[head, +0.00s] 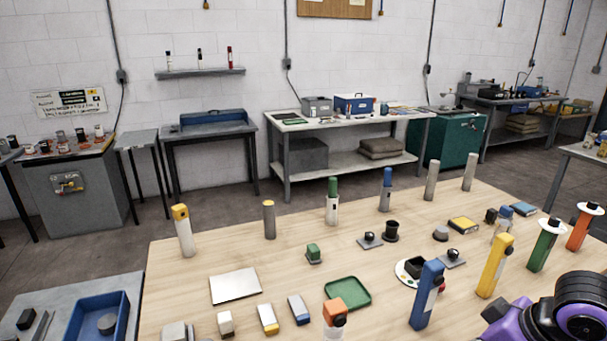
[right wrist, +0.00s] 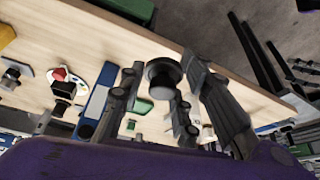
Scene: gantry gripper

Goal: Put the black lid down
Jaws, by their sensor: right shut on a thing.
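In the right wrist view my right gripper (right wrist: 162,92) is shut on the black lid (right wrist: 163,74), a dark round piece with a paler rim held between the two fingers. It appears to be held over or near the front edge of the wooden table (right wrist: 180,40); its height above the surface is unclear. In the head view my right arm comes in at the lower right, and the lid cannot be made out there. My left gripper is in neither view.
A blue one (head: 426,295) and a yellow one (head: 494,266) stand near my right arm. A green tray (head: 347,308) and a white sheet (head: 235,285) lie left of them. The table's left part has bare room.

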